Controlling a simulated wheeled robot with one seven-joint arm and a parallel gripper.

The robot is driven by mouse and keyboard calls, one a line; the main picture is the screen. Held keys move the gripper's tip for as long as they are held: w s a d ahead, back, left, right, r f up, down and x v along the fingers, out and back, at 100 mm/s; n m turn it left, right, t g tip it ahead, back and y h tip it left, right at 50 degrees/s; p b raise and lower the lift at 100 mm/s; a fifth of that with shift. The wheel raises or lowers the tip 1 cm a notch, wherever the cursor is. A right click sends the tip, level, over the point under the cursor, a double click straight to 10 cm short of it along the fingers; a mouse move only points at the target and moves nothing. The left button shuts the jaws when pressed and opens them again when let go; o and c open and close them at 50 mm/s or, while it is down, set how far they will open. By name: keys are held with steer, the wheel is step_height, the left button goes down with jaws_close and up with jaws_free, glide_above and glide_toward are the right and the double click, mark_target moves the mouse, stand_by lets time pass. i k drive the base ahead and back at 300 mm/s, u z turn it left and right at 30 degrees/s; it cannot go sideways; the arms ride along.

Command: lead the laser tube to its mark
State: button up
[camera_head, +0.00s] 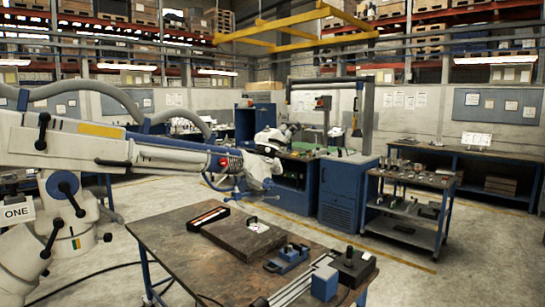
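A big white jointed arm (75,145) with black handles and a plate reading "ONE" comes in from the left. Its long tube (180,158) reaches to the middle, over and beyond the near bench. It ends near a red-ringed joint (230,162) and a white head (262,168); I cannot tell which part is the laser tube. A small white patch with a pinkish spot (257,227), perhaps the mark, lies on a dark flat block (235,238) on the bench. The head is above and apart from it. I cannot make out my gripper.
The near bench (165,235) also holds a blue vise (287,258), metal rails (300,285) and a dark block with a knob (352,265). A blue machine (345,190) and a parts cart (410,185) stand behind. The floor at right is clear.

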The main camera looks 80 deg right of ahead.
mark_target(142, 149)
steer(key=z, duration=1.3)
steer(key=i, duration=1.75)
